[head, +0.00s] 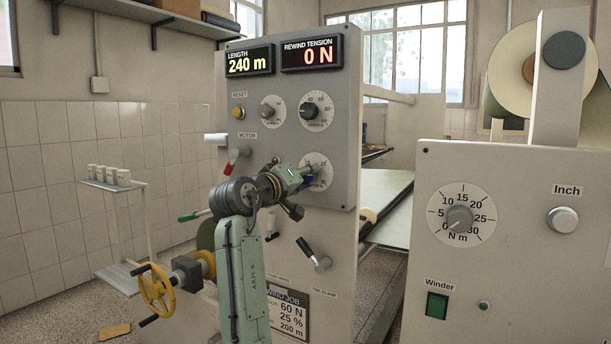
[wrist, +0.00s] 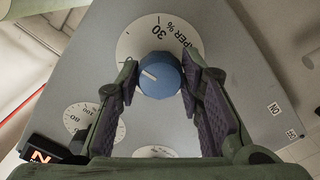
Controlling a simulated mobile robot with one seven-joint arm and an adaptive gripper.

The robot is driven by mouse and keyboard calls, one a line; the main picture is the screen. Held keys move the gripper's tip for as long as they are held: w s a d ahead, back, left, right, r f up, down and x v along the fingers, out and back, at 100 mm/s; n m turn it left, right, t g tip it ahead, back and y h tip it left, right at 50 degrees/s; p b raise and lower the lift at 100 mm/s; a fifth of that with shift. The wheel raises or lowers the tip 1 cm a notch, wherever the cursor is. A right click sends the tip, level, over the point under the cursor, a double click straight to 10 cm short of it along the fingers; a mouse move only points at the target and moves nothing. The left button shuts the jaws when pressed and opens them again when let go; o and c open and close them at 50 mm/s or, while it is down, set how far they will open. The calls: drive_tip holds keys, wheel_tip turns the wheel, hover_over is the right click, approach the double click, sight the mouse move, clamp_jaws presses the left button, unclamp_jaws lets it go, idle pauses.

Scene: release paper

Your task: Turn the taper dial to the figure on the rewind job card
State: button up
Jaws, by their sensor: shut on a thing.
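The taper dial is a white round plate (head: 319,160) on the grey panel, behind my gripper (head: 303,178) in the head view. In the wrist view its plate (wrist: 133,43) shows a 30 and part of "TAPER %", upside down or tilted. Its blue knob (wrist: 160,80) sits between the two purple-padded fingers of my gripper (wrist: 160,92), which is shut on it. A white pointer line on the knob points up-left in that view; the figure there is not readable. The rewind job card (head: 291,312), low on the panel and partly behind my arm, shows 60 N, 25 % and 200 m.
Above are a length display (head: 249,61) at 240 m and a rewind tension display (head: 311,54) at 0 N. Two other dials (head: 316,110) (head: 272,108) sit above the taper dial. A black-handled lever (head: 314,255) is below. A yellow handwheel (head: 155,290) stands left of my arm.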

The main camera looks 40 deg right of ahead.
drive_tip(key=shift+f+m, duration=0.15)
drive_tip(key=shift+m, duration=0.75)
drive_tip(key=o, duration=1.2)
drive_tip(key=shift+c, duration=0.2)
drive_tip(key=v, duration=1.2)
drive_tip(key=shift+a, duration=0.1)
